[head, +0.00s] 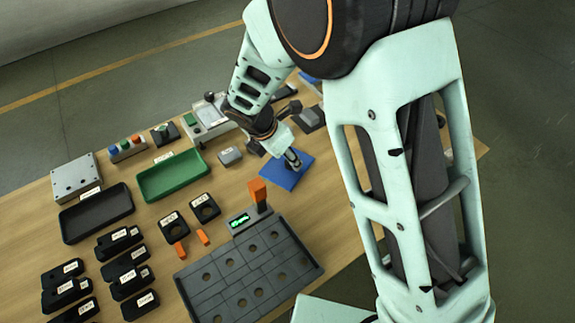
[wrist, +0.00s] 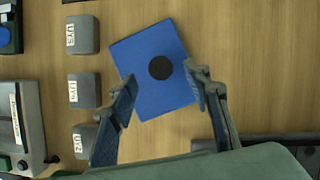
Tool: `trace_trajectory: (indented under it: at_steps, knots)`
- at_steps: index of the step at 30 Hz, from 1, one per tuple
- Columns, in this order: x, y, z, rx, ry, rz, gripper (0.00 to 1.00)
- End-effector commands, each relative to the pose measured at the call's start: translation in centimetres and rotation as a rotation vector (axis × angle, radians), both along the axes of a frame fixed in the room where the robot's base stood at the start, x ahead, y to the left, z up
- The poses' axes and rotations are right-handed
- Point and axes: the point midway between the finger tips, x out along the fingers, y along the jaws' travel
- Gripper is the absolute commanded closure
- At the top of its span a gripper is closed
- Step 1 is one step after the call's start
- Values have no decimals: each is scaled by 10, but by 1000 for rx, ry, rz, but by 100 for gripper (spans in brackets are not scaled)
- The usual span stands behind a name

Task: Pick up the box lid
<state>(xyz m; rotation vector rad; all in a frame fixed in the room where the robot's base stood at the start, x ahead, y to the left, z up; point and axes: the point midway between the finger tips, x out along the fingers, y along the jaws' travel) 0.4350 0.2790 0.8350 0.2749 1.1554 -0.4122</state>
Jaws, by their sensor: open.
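The box lid looks like a flat blue square with a round black knob or spot in its middle. It shows in the wrist view (wrist: 150,48) and, partly behind my gripper, on the wooden table in the head view (head: 284,177). My gripper (wrist: 160,82) is open and empty, with one finger towards each side of the lid's near part in the wrist view. In the head view my gripper (head: 292,160) is over the lid. I cannot tell how high the fingertips are or whether they touch it.
Labelled grey blocks (wrist: 84,90) stand left of the lid in the wrist view. In the head view, a grey holed tray (head: 220,281), a device with an orange top (head: 259,190), a green tray (head: 172,181) and a black tray (head: 97,214) share the table. Bare wood surrounds the lid.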

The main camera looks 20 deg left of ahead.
Motion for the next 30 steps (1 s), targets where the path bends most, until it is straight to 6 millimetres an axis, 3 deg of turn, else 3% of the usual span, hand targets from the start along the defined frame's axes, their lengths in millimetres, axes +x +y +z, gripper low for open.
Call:
trace_trajectory:
  at_steps: [6, 14, 26, 30]
  knots:
    - [8, -6, -25, 0, 1, -1, 55]
    - [9, -7, -26, 1, 0, -2, 55]
    - [9, -7, -26, 1, 0, -2, 100]
    - [9, -6, -26, 2, -1, -1, 100]
